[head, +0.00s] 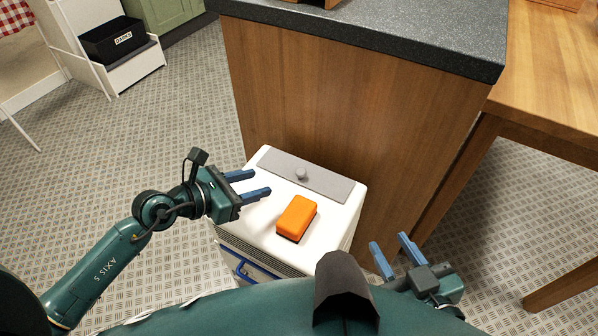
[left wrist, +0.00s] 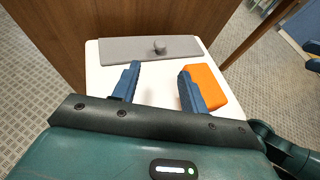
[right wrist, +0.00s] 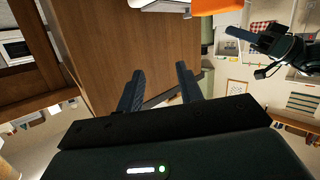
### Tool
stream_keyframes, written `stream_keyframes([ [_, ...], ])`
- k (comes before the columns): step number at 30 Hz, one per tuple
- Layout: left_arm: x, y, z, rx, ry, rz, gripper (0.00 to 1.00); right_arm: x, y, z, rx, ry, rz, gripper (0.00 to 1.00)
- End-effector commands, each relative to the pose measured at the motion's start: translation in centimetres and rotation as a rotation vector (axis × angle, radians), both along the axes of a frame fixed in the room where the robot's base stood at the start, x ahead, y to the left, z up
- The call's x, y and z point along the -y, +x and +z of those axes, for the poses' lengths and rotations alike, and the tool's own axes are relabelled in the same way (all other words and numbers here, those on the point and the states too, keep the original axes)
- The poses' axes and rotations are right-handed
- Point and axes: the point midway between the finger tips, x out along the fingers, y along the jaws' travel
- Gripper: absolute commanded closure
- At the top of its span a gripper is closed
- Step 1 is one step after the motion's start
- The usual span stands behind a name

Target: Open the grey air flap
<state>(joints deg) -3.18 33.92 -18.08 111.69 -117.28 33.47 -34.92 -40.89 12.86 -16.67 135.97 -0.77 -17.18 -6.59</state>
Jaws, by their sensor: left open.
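The grey air flap (head: 322,182) lies flat along the back of the white unit's top (head: 262,225), with a small round knob (head: 301,174) near its middle. In the left wrist view the flap (left wrist: 120,49) and knob (left wrist: 159,47) lie beyond my fingertips. My left gripper (head: 259,182) is open and empty, at the left side of the unit's top, left of the knob and apart from it. My right gripper (head: 389,241) is open and empty, to the right of the unit and away from the flap.
An orange block (head: 297,217) sits on the unit's top, in front of the flap. A wooden counter (head: 330,110) with a dark top stands right behind the unit. A wooden table (head: 550,85) is at the right.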

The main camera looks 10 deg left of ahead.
Motion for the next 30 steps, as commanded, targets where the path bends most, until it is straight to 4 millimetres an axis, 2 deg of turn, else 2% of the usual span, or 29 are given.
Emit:
stream_keyframes([
  [9, 4.5, 4.3, -2.6, 0.000, -0.009, 0.000, 0.56, -0.3, 0.4, -0.3, 0.098, 0.004, 0.011, 0.64],
  [15, 6.7, 6.6, -3.9, 0.001, -0.008, 0.001, 0.56, -0.6, 0.5, -0.2, 0.168, 0.008, 0.023, 0.64],
  [21, 7.7, 7.6, -4.4, -0.001, -0.006, 0.001, 0.56, -0.8, 0.5, 0.1, 0.207, 0.013, 0.031, 0.64],
  [30, 7.8, 7.7, -4.4, -0.001, -0.006, 0.001, 0.56, -0.8, 0.5, 0.2, 0.213, 0.013, 0.033, 0.64],
])
